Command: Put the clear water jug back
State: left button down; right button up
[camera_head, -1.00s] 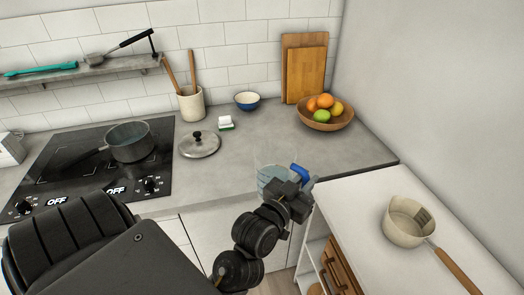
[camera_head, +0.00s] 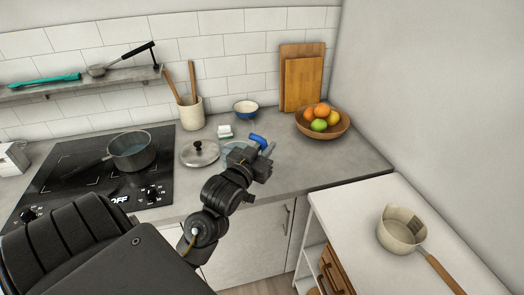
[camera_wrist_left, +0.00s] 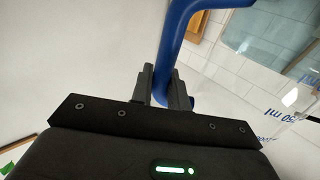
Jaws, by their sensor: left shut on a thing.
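The clear water jug (camera_head: 234,148) has a blue handle (camera_head: 258,140) and shows beyond my left gripper (camera_head: 262,152) in the head view, over the counter. My left gripper is shut on the blue handle, which also shows between the fingers in the left wrist view (camera_wrist_left: 172,50). The jug's clear wall with blue markings (camera_wrist_left: 275,110) is at the right of that view. My gripper and forearm hide much of the jug in the head view, and I cannot tell whether its base touches the counter. My right gripper is not in view.
A pot lid (camera_head: 200,153) lies just left of the jug, with a sponge (camera_head: 225,131) behind. A fruit bowl (camera_head: 322,122) stands right, and a utensil crock (camera_head: 191,113) at the back. The stove with a pot (camera_head: 132,151) is left. Counter between jug and fruit bowl is clear.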

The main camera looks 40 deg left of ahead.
pick_arm(q)
jog(key=w+a+f+p, duration=0.4)
jog(key=w+a+f, duration=0.1)
jog(key=w+f, duration=0.5)
jog(key=shift+a+f, duration=0.25)
jog(key=shift+f, duration=0.65)
jog(key=shift+w, duration=0.1)
jog(key=shift+f, duration=0.2)
jog(key=c, duration=1.4)
grip_release()
jog(key=shift+o, duration=0.2)
